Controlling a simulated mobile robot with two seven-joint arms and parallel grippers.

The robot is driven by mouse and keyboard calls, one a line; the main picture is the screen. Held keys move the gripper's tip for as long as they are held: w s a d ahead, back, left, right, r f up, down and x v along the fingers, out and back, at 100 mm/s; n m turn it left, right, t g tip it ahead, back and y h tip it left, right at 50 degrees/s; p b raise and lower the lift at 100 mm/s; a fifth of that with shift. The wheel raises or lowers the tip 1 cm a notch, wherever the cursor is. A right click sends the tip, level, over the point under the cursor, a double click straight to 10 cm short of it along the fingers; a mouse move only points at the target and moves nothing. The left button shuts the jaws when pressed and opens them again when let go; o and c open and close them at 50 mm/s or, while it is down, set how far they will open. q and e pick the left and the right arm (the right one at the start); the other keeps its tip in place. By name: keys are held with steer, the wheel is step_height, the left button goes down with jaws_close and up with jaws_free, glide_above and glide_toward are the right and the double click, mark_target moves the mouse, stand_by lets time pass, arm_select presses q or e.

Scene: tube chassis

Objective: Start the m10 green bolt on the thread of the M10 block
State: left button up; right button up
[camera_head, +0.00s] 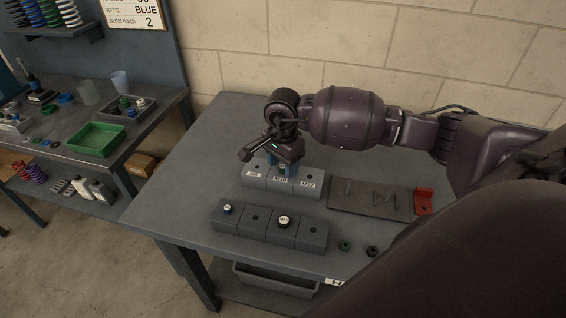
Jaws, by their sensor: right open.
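The M10 block (281,181) is the middle one of a row of grey blocks labelled M8, M10 and M12 on the table. My right gripper (284,168) points down right over the M10 block, its blue fingers open. A small green spot between the fingers, at the block's top, looks like the green bolt (282,167). The fingers and wrist hide most of it, so I cannot tell whether it sits in the thread or is upright. My left gripper is not in view.
A grey holder (256,226) in front carries bolts. A plate with pins (350,203) and a red bracket (424,201) lie to the right. The table's left part is clear.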

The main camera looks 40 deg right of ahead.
steer(key=shift+r, duration=0.1)
step_height(320, 180, up, 11)
stand_by(0.5)
steer(key=shift+f, duration=0.2)
stand_by(0.5)
